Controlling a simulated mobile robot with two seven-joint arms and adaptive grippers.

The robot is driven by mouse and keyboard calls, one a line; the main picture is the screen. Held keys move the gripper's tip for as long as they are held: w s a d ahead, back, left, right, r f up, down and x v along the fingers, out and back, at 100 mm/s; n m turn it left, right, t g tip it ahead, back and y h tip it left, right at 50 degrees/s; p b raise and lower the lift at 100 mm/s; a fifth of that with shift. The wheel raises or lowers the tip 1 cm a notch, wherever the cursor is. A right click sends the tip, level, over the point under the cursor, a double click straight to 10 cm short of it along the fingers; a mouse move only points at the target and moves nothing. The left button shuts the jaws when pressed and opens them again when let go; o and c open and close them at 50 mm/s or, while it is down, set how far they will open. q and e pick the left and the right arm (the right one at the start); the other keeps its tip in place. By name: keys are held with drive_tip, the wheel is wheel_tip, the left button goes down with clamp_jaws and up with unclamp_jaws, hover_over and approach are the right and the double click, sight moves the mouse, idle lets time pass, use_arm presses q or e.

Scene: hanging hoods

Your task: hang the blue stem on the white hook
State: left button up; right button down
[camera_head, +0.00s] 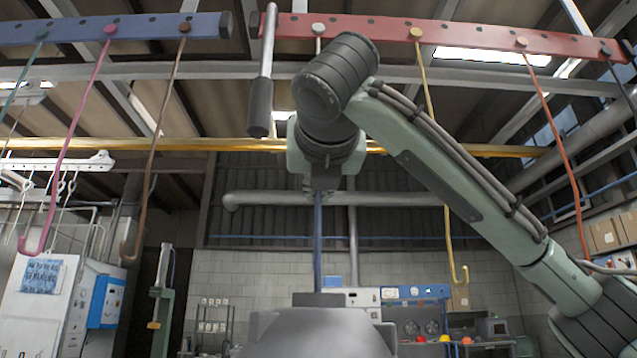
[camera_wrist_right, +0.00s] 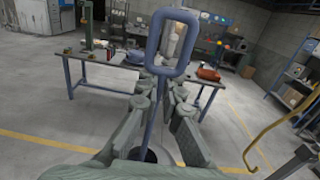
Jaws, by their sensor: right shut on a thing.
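The blue stem (camera_head: 318,240) hangs upright below my right gripper (camera_head: 319,188) in the head view, running down to a grey hood-like shape (camera_head: 315,330). In the right wrist view, the stem (camera_wrist_right: 153,118) passes between the fingers of my right gripper (camera_wrist_right: 160,98), shut on it. A blue rectangular loop (camera_wrist_right: 157,45) tops the stem. The loop is hidden in the head view. My left gripper is out of view.
On the red bar, a yellow hook (camera_head: 429,100) and an orange-red hook (camera_head: 552,110) hang right of my arm. A blue bar (camera_head: 70,30) at left carries pink (camera_head: 75,120) and brown (camera_head: 163,95) hooks. A grey rod with a dark sleeve (camera_head: 260,107) hangs left of my wrist.

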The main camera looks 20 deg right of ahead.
drive_tip(key=shift+w+d+r, duration=0.1)
drive_tip(key=shift+w+d, duration=0.05)
drive_tip(key=shift+w, duration=0.2)
drive_tip(key=shift+f+b, duration=0.7)
drive_tip(key=shift+f, duration=0.65)
idle(0.4)
